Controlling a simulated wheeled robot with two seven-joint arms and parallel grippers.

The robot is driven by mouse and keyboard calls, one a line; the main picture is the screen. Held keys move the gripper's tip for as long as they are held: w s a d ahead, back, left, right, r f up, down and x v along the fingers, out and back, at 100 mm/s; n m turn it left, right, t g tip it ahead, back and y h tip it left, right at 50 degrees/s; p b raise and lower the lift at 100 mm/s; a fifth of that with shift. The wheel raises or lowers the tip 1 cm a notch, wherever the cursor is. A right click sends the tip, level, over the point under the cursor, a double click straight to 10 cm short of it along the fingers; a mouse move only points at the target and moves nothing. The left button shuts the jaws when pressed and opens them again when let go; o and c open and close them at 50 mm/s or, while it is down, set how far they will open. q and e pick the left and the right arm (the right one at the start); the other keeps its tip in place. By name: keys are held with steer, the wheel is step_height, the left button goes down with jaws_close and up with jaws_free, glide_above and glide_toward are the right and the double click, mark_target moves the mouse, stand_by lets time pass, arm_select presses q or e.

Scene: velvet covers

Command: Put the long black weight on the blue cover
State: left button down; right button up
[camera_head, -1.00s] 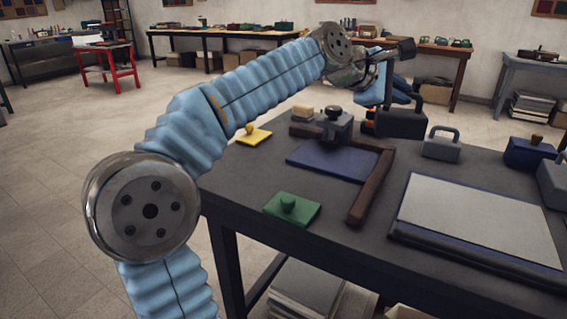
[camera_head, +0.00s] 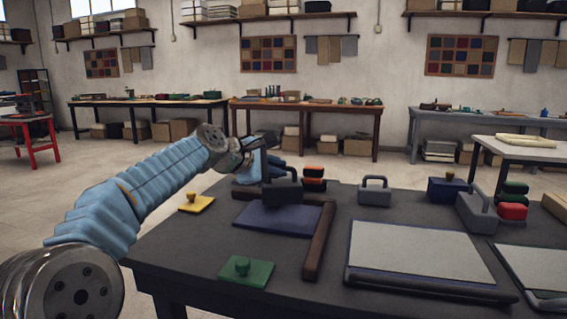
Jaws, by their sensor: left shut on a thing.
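The long black weight (camera_head: 283,191), a dark block with an arched handle, is at the far edge of the blue cover (camera_head: 275,219). My left gripper (camera_head: 273,171) reaches in from the left and is shut on the weight, at its handle end. The fingertips are small and partly hidden. The weight overlaps the cover's far edge in the picture; I cannot tell whether it touches the cover or hangs just above it. The blue cover lies flat on the dark table (camera_head: 185,250). My right gripper is not in view.
A brown wooden angle (camera_head: 318,242) borders the cover at its back and right. Orange and black blocks (camera_head: 314,173) stand behind. A green knobbed plate (camera_head: 246,271), yellow knobbed plate (camera_head: 196,203), grey handled weight (camera_head: 374,192) and large grey panel (camera_head: 415,250) surround it.

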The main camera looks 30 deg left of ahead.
mark_target(273, 181)
arm_select(q)
steer(key=shift+w+a+f, duration=0.4)
steer(key=shift+a+f, duration=0.1)
steer(key=shift+f, duration=0.1)
steer(key=shift+w+a+f, duration=0.35)
steer(key=shift+a+f, duration=0.1)
steer(key=shift+f, duration=0.15)
steer(key=shift+w+a+f+b, duration=0.1)
steer(key=shift+f+b, duration=0.3)
steer(key=shift+f, duration=0.55)
steer(key=shift+w+a+f+b, duration=0.1)
steer(key=shift+f+b, duration=0.3)
steer(key=shift+f, duration=0.5)
steer(key=shift+f, duration=0.2)
steer(key=c, duration=1.1)
jaws_free()
steer(key=shift+f, duration=0.1)
